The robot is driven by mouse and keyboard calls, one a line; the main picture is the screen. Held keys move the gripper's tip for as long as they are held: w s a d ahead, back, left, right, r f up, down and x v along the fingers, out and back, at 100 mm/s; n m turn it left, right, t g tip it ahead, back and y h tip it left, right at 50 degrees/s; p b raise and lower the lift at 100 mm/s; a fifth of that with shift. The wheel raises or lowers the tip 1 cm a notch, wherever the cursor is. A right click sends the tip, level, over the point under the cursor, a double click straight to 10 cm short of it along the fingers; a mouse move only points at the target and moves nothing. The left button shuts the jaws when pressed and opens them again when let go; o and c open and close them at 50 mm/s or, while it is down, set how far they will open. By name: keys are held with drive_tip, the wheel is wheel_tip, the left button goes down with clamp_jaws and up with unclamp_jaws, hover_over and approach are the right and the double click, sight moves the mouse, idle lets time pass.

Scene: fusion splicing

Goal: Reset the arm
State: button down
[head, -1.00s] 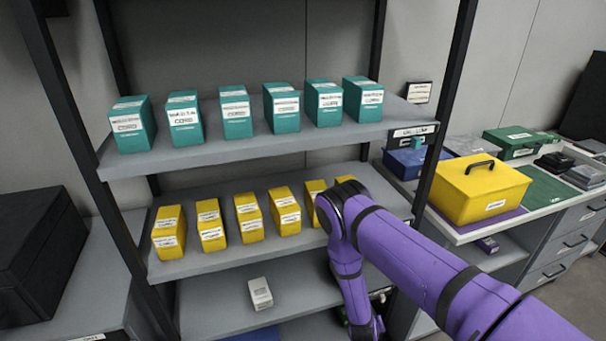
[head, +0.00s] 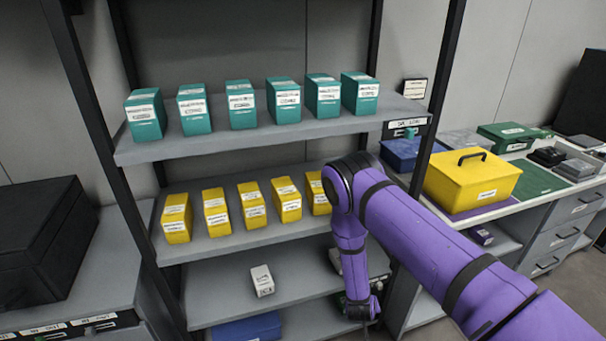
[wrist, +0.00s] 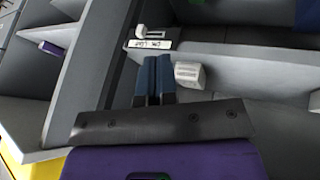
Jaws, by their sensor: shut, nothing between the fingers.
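My purple arm (head: 430,245) reaches in from the lower right of the head view and bends down in front of the rack's right end. In the wrist view my gripper (wrist: 154,60) has its two blue fingers together with nothing between them. A small white box (wrist: 190,75) appears just right of the fingertips in that view; I cannot tell whether they touch. In the head view a white box (head: 262,280) stands on the lower shelf, left of my arm. My fingers are not clear in the head view.
The rack holds teal boxes (head: 285,100) on its upper shelf and yellow boxes (head: 254,204) on its middle shelf, partly behind my arm. A blue bin (head: 247,329) is at the bottom. A yellow case (head: 472,182) stands on the right bench. A black case (head: 45,240) is at left.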

drive_tip(key=w+a+r+m+y, duration=0.15)
drive_tip(key=w+r, duration=0.25)
drive_tip(key=r, duration=0.7)
drive_tip(key=w+a+r+y, duration=0.15)
drive_tip(key=w+r, duration=0.25)
drive_tip(key=r, duration=0.7)
drive_tip(key=s+d+r+y, duration=0.1)
drive_tip(key=s+r, duration=0.1)
drive_tip(key=r, duration=1.1)
drive_tip(key=s+d+r+y, duration=0.1)
drive_tip(key=r, duration=1.1)
drive_tip(key=s+d+f+v, duration=0.1)
drive_tip(key=s+v, duration=0.1)
drive_tip(key=v, duration=1)
drive_tip(key=s+d+f+v, duration=0.1)
drive_tip(key=v, duration=1)
drive_tip(key=s+d+r, duration=0.2)
drive_tip(key=s+r, duration=0.1)
drive_tip(key=s, duration=0.7)
drive_tip(key=s+d+r+h, duration=0.1)
drive_tip(key=s+d+r, duration=0.2)
drive_tip(key=s, duration=0.7)
drive_tip(key=shift+d+g+h, duration=0.15)
drive_tip(key=shift+g+h, duration=0.15)
